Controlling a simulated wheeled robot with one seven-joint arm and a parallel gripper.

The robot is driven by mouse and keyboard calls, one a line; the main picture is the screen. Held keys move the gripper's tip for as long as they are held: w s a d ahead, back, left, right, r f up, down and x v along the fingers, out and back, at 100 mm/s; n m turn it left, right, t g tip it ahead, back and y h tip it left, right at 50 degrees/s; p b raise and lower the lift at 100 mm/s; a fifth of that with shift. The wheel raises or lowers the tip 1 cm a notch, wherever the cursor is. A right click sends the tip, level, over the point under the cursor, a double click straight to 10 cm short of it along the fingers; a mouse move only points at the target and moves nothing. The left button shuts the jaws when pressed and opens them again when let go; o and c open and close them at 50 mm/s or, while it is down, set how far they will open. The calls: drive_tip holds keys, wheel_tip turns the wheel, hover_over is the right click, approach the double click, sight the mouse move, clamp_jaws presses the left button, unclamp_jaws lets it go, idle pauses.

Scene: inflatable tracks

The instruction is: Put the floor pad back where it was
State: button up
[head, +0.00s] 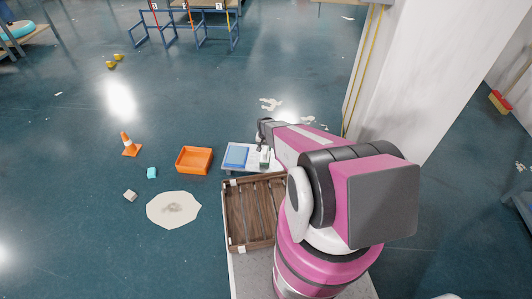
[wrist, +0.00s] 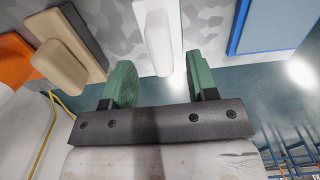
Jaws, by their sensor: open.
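No thing is clearly recognisable as the floor pad. A flat, pale, irregular patch (head: 174,209) with a stained middle lies on the floor at the left, but I cannot tell whether it is the pad. My gripper (wrist: 160,84) is open, its two green fingers apart, with a white rounded block (wrist: 156,36) showing in the gap between them. I cannot tell whether the fingers touch it. In the head view my gripper is small and partly hidden by my arm, over a light board with a blue panel (head: 236,156). The blue panel also shows in the wrist view (wrist: 272,24).
A slatted wooden crate (head: 240,212) stands just in front of the board. An orange bin (head: 194,160), a traffic cone (head: 131,145), a cyan block (head: 152,173) and a pale block (head: 130,196) are on the left floor. A tan block (wrist: 62,66) is beside my gripper. A pillar (head: 425,70) stands right.

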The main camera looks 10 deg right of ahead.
wheel_tip(320, 180, up, 6)
drive_tip(key=shift+r, duration=0.15)
drive_tip(key=s+r+n, duration=0.1)
drive_tip(key=s+r, duration=0.9)
drive_tip(key=r, duration=0.5)
drive_tip(key=s+r+n, duration=0.2)
drive_tip(key=s+r, duration=0.8)
drive_tip(key=r, duration=0.4)
drive_tip(key=shift+s+r+n, duration=0.3)
drive_tip(key=shift+r, duration=0.05)
drive_tip(key=shift+d, duration=0.15)
